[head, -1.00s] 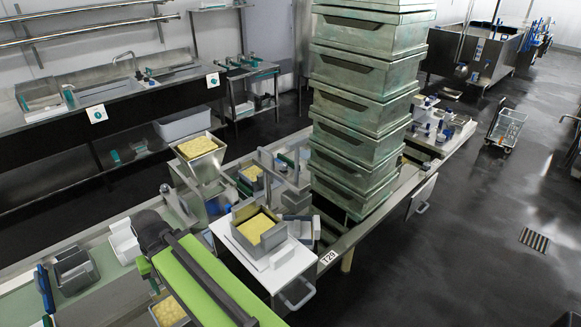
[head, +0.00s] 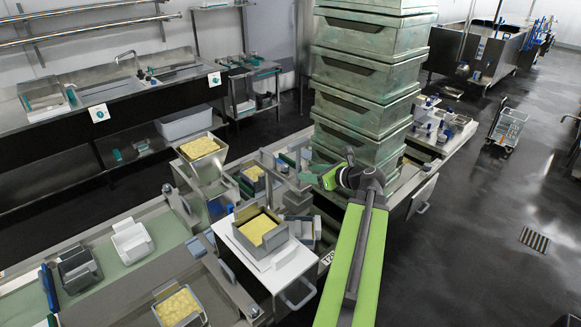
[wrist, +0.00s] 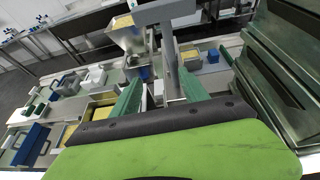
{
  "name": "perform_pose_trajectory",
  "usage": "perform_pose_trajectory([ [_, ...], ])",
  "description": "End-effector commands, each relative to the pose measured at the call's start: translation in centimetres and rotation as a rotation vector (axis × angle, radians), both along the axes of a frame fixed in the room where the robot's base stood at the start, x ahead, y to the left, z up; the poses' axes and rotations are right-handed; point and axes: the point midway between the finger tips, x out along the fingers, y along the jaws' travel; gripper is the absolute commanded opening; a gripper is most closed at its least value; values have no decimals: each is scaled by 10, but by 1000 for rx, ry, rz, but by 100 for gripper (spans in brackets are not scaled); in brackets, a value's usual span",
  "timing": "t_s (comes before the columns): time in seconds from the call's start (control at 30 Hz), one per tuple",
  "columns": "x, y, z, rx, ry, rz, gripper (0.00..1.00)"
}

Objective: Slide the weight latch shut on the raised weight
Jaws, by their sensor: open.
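My gripper (head: 314,178) is at the right of the press frame (head: 282,166) in the head view, in front of the green crate stack. In the wrist view my gripper (wrist: 160,80) is open, its two green fingers apart and nothing held. A grey upright post (wrist: 171,55) of the press shows beyond and between the fingers, with a pale grey crossbar (wrist: 165,12) at its top. I see no contact with it. I cannot make out the weight latch or the raised weight for certain; the frame is small and partly hidden in the head view.
The tall green crate stack (head: 362,110) stands close beside my gripper. A cheese-filled grey mould (head: 262,231) sits on a white board left of my arm. A raised hopper of curd (head: 199,147) stands further left. The dark floor at right is mostly open.

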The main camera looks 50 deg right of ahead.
Motion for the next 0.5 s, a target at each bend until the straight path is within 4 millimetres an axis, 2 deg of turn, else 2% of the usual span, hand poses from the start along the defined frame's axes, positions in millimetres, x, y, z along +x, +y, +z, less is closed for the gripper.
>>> perform_pose_trajectory([
  [0.03, -14, -12, 1, 0, -1, -27, 52],
  [0.1, -24, -19, 1, -1, 0, -44, 52],
  [0.23, -25, -21, 0, -1, 0, -48, 52],
  [0.37, -13, -22, -7, -2, 1, -45, 52],
  [0.5, 16, -24, -22, -3, 2, -42, 52],
])
